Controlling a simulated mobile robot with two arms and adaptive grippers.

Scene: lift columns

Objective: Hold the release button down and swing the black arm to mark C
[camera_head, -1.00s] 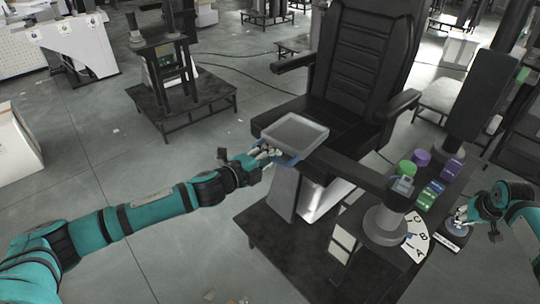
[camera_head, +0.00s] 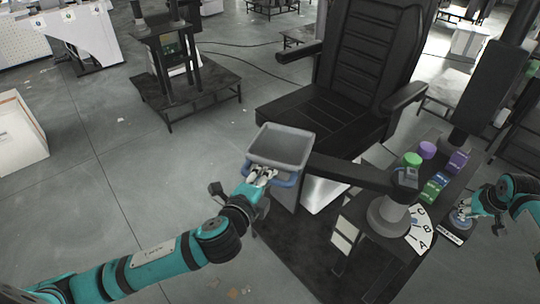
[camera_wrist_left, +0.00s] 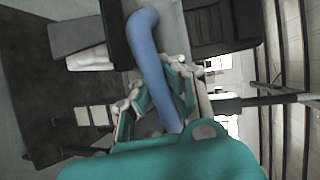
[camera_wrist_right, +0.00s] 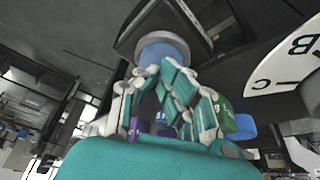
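The black arm (camera_head: 350,174) reaches left from a grey post (camera_head: 388,217) and carries a grey tray (camera_head: 281,146) in front of the chair seat. A blue handle (camera_wrist_left: 148,50) runs along the tray's near edge. My left gripper (camera_head: 264,178) is shut around this handle. A white dial (camera_head: 421,230) with marks A, B and C fans out right of the post; I cannot tell which mark the arm matches. The blue release button (camera_wrist_right: 164,49) is on a dark base. My right gripper (camera_head: 463,214) has its fingertips together against the button; how far it is pressed is unclear.
A tall black column (camera_head: 490,95) rises behind.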

